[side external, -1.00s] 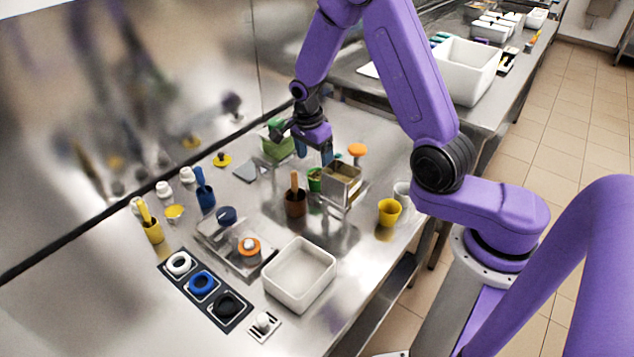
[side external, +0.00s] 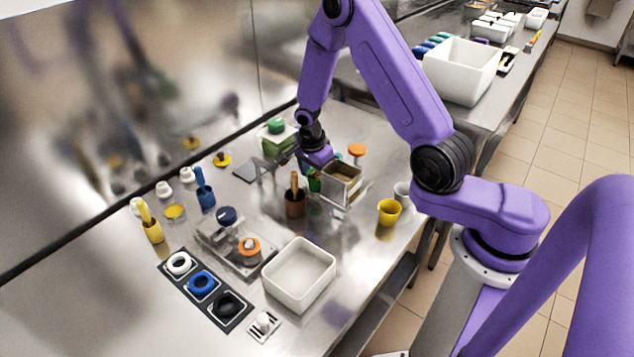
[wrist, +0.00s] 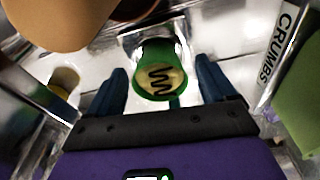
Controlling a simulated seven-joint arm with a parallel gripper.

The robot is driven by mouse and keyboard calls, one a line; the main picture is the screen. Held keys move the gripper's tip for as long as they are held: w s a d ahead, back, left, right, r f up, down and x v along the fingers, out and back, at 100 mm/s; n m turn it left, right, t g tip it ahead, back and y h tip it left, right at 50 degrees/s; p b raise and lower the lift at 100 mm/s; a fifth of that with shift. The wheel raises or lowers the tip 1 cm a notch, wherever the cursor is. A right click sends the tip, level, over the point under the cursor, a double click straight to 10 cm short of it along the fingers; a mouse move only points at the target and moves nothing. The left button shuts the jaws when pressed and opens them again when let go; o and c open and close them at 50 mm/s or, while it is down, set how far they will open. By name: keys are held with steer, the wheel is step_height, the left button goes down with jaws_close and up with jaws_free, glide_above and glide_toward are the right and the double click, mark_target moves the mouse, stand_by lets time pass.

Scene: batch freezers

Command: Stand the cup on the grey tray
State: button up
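A green cup (side external: 314,181) stands between a brown cup (side external: 295,205) with a wooden handle and a metal box (side external: 341,182). In the wrist view, a round green thing (wrist: 160,70) with a dark zigzag on a yellowish face lies ahead, between the fingers; it looks like this cup. My gripper (wrist: 160,88) is open, with one blue finger on each side and visible gaps. In the side view my gripper (side external: 303,163) is low behind the metal box, its fingertips partly hidden.
A label reading CRUMBS (wrist: 275,47) is close on the right in the wrist view. A white bin (side external: 300,274) and a dark mat with rings (side external: 204,290) lie in front.

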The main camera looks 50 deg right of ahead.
steer(key=c, duration=1)
steer(key=shift+r, duration=0.1)
steer(key=shift+c, duration=0.6)
